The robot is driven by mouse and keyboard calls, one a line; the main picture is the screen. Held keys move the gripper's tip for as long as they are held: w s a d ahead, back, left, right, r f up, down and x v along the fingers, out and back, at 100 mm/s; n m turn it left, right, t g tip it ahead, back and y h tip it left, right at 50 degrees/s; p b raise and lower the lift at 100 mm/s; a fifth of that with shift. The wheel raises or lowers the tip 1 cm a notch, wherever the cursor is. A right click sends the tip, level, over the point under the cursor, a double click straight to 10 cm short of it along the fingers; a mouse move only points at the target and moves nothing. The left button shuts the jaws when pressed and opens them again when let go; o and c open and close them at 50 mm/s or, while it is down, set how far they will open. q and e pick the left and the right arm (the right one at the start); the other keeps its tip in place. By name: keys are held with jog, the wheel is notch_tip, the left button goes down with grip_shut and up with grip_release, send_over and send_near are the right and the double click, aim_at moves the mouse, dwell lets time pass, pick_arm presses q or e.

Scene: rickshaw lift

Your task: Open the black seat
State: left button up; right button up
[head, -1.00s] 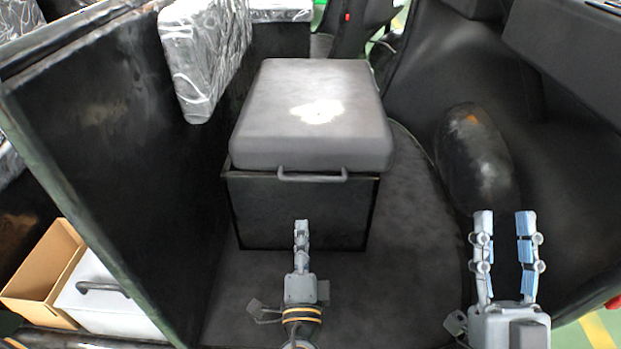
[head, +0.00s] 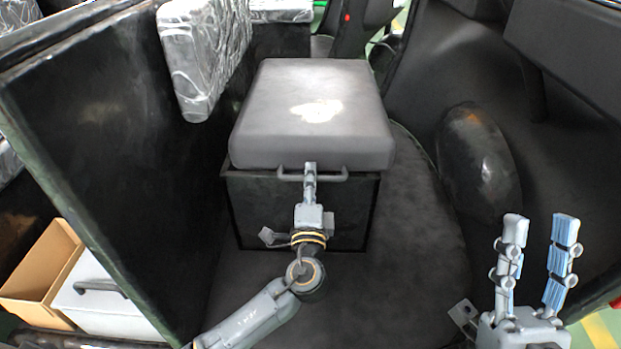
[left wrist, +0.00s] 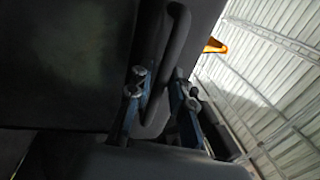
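The black seat (head: 313,125) is a dark grey cushion lid lying closed on a black box (head: 260,205) in the middle of the head view. A grey bar handle (head: 338,176) runs along the seat's lower front edge. My left gripper (head: 310,166) is at the middle of this handle. In the left wrist view, the fingers of my left gripper (left wrist: 162,83) stand apart, with the handle (left wrist: 164,60) passing between them. Whether they touch the bar is unclear. My right gripper (head: 540,218) is open and empty at the lower right, away from the seat.
A tall black panel (head: 105,130) stands left of the seat. A dark rounded hump (head: 480,160) and a curved wall lie to the right. A cardboard box (head: 40,265) and a white lidded box (head: 105,300) are at the lower left. Floor right of the box is clear.

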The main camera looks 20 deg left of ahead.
pick_arm(q)
jog(key=shift+w, duration=0.15)
jog(key=shift+c, duration=0.4)
grip_shut()
